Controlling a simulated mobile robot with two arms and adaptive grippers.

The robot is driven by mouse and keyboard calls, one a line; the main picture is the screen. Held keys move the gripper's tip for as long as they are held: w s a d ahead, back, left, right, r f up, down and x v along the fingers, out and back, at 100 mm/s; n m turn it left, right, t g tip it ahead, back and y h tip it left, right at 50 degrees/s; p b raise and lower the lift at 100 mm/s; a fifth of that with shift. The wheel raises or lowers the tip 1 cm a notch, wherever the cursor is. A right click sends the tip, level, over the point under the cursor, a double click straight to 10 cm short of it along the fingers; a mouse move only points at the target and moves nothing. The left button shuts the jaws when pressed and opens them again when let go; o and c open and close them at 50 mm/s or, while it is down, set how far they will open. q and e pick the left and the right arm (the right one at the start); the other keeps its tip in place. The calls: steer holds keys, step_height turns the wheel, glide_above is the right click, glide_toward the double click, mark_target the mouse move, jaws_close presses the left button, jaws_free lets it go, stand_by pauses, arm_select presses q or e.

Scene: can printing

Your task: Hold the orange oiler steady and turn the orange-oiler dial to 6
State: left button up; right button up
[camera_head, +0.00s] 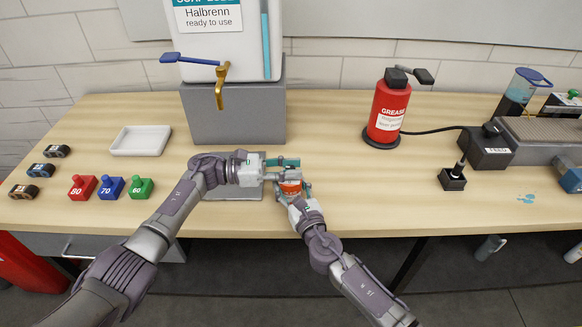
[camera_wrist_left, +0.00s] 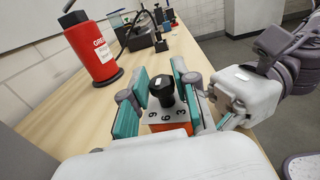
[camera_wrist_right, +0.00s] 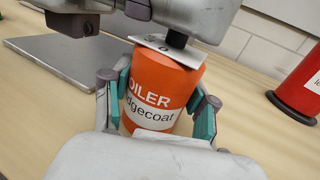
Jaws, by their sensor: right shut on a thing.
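The orange oiler (camera_head: 291,187) stands upright at the front middle of the table; the right wrist view shows its lettered body (camera_wrist_right: 160,95). My right gripper (camera_wrist_right: 163,108) is shut on the oiler's body, one teal finger on each side. The black dial knob (camera_wrist_left: 162,88) tops a white plate (camera_wrist_left: 166,116) with the digits 9, 6 and 3 visible in the left wrist view. My left gripper (camera_wrist_left: 162,95) is above the oiler with its fingers open on either side of the knob. I cannot tell which number the dial points to.
A red grease can (camera_head: 388,110) stands behind to the right. A grey block (camera_head: 235,115) under the soap tank and a white tray (camera_head: 141,140) lie behind to the left. Weighted stamps (camera_head: 110,187) are at the left. A grey plate (camera_wrist_right: 85,70) lies beside the oiler.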

arm_select(q)
steer(key=shift+o, duration=1.3)
steer(key=shift+r, duration=0.1)
steer(key=shift+a, duration=0.15)
steer(key=a, duration=1.1)
steer(key=shift+s+a, duration=0.35)
steer(key=shift+a, duration=0.05)
arm_select(e)
steer(key=o, duration=1.5)
